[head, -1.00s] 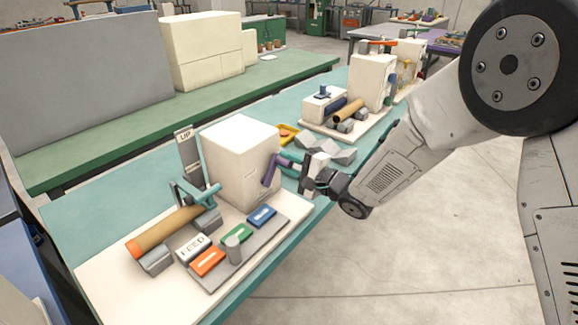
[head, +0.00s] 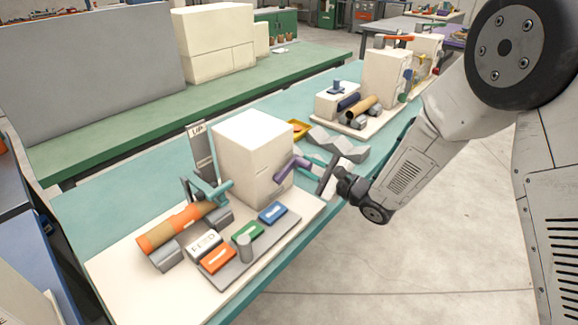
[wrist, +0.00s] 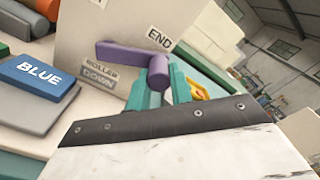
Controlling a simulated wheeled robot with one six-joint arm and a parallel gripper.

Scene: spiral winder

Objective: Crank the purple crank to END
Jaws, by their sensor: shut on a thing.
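The purple crank (head: 290,167) is on the right side of the cream machine box (head: 252,150). In the wrist view, its arm (wrist: 118,54) runs right from the hub to a purple handle (wrist: 158,72). My gripper (wrist: 160,88) is shut on that handle, with a teal finger on each side. The white END label (wrist: 160,38) is on the box face just above the handle, apart from it. In the head view, my gripper (head: 309,165) reaches in from the right. A roll (head: 158,236) with orange and brown bands lies left of the box.
An upright UP sign (head: 201,148) stands behind the roll. Grey wavy blocks (head: 338,146) lie behind my gripper.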

